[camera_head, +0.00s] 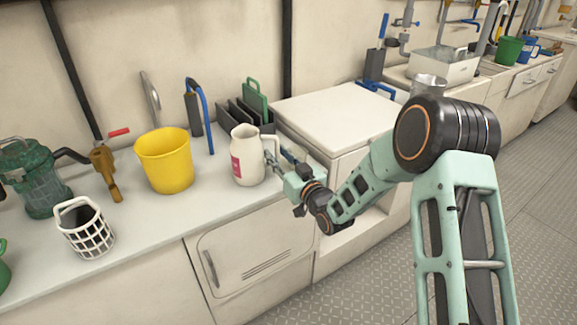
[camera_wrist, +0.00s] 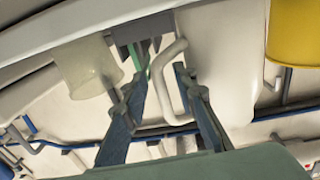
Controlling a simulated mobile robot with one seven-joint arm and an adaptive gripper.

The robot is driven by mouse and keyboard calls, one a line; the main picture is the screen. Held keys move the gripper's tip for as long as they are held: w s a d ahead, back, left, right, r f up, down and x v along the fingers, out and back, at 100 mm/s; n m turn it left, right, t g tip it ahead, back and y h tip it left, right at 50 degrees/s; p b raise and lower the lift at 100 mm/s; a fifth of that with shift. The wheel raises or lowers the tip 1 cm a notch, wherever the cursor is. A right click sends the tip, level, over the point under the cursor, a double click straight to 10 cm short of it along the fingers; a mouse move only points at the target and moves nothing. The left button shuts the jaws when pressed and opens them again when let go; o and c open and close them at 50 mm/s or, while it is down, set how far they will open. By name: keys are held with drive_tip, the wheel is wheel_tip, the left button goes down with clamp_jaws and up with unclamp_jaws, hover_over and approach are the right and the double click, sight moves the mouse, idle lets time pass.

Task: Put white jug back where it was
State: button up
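The white jug (camera_head: 246,160) with a pink label stands upright on the light counter (camera_head: 150,226), between the yellow bucket and the white raised box. Its handle faces right, toward my gripper (camera_head: 278,158). In the wrist view, which looks upside down, the jug (camera_wrist: 222,60) fills the upper middle and its handle (camera_wrist: 163,85) runs between the fingers of my gripper (camera_wrist: 160,72). The fingers are apart, with a gap beside the handle. The right finger overlaps the handle's edge in the picture; I cannot tell whether they touch.
The yellow bucket (camera_head: 165,162) stands left of the jug. A dark rack (camera_head: 239,117) with a green handle is behind it. The white box (camera_head: 335,113) rises to the right. A white basket (camera_head: 83,229) stands at the left. Counter in front of the jug is clear.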

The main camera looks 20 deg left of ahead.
drive_tip(key=p+v, duration=0.1)
drive_tip(key=v, duration=1)
drive_tip(key=shift+s+d, duration=0.25)
drive_tip(key=shift+d, duration=0.05)
